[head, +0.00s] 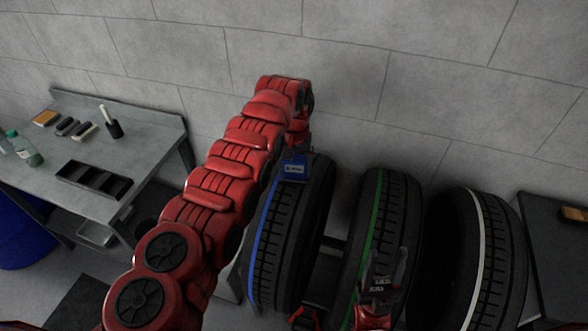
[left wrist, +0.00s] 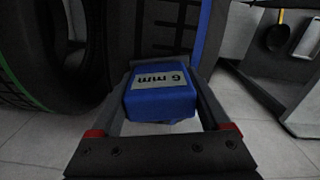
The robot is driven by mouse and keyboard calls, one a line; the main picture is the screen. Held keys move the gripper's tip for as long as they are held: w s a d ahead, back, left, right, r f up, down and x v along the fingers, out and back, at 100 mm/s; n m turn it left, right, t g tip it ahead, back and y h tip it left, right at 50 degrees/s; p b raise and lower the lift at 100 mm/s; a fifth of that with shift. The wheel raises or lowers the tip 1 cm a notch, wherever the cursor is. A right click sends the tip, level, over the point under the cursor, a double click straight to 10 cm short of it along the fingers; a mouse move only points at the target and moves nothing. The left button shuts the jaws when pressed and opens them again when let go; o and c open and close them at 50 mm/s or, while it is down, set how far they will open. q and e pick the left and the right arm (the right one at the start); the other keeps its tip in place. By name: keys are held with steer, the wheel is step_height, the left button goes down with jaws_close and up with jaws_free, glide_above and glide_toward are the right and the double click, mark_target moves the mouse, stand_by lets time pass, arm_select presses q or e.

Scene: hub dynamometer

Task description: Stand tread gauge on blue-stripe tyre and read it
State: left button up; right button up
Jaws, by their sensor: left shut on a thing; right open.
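The tread gauge (head: 294,169) is a blue block with a small display, at the top of the blue-stripe tyre (head: 291,232) in the head view. In the left wrist view the gauge (left wrist: 161,105) shows "6 mm" on a grey display, with the tyre tread and blue stripe (left wrist: 205,35) behind it. My left gripper (left wrist: 163,90) is shut on the gauge, a finger on each side. I cannot tell whether the gauge's foot touches the tread. My right gripper (head: 381,283) is open and empty, in front of the green-stripe tyre (head: 393,215).
A white-stripe tyre (head: 492,260) stands at the right, near a dark table (head: 555,240). At the left, a grey workbench (head: 150,128) holds a black divided tray (head: 94,180), a black cup (head: 114,128) and bottles (head: 25,150). A grey block wall is behind.

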mark_target(295, 158)
arm_select(q)
steer(key=shift+r, duration=2.5)
